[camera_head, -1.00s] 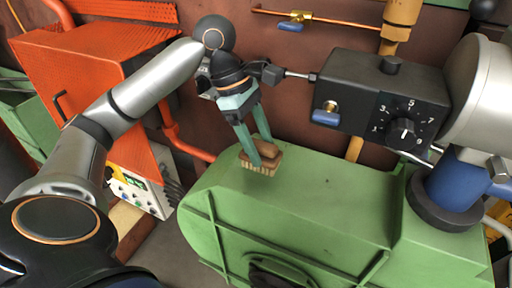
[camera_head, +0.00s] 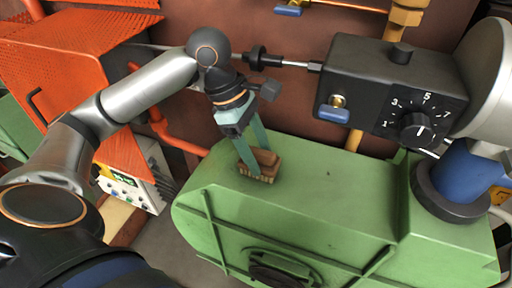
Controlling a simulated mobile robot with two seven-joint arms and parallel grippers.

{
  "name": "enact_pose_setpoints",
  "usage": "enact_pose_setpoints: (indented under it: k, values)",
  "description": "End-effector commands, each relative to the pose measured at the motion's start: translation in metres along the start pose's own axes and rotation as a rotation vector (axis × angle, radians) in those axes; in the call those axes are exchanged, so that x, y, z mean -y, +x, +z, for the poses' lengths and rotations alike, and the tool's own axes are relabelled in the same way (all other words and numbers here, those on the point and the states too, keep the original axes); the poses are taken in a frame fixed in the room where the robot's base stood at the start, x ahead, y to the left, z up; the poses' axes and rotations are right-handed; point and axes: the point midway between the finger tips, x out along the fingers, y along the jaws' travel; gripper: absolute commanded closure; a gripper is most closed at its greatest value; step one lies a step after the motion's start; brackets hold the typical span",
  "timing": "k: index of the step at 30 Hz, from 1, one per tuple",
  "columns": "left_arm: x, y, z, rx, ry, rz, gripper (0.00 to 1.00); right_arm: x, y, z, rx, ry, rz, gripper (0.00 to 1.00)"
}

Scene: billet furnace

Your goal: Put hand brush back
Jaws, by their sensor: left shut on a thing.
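The hand brush (camera_head: 264,163) has a brown wooden body and pale bristles that point down. It is at the top of the green housing (camera_head: 300,200), near its back left part. My left gripper (camera_head: 252,166), with teal fingers, points down and is shut on the brush. The bristles are at or just above the green surface; I cannot tell whether they touch. My right gripper is not in view.
A black control box (camera_head: 395,90) with a numbered dial and a blue-handled valve stands behind and right. A blue column (camera_head: 455,185) rises at the right. An orange cabinet (camera_head: 70,60) is at the left. The green top right of the brush is clear.

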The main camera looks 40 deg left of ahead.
Motion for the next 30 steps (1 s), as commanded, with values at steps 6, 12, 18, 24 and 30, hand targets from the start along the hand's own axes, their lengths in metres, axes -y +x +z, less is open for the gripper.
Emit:
enact_pose_setpoints:
  k: [6, 12, 18, 24, 30]
  values:
    - [0.000, 0.002, -0.001, 0.000, -0.001, 0.000, 0.36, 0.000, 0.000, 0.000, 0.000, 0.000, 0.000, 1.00]
    - [0.000, 0.001, -0.001, 0.000, 0.000, 0.000, 0.14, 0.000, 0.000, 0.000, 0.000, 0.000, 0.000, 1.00]
    - [0.000, 0.001, -0.001, -0.001, 0.000, 0.000, 0.08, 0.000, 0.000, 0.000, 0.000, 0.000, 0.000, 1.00]
    - [-0.001, -0.006, 0.000, -0.001, 0.000, 0.004, 0.08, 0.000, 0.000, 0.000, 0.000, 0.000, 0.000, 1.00]
    - [-0.002, -0.042, 0.000, 0.000, -0.001, 0.007, 0.08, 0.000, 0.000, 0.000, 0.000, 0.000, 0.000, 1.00]
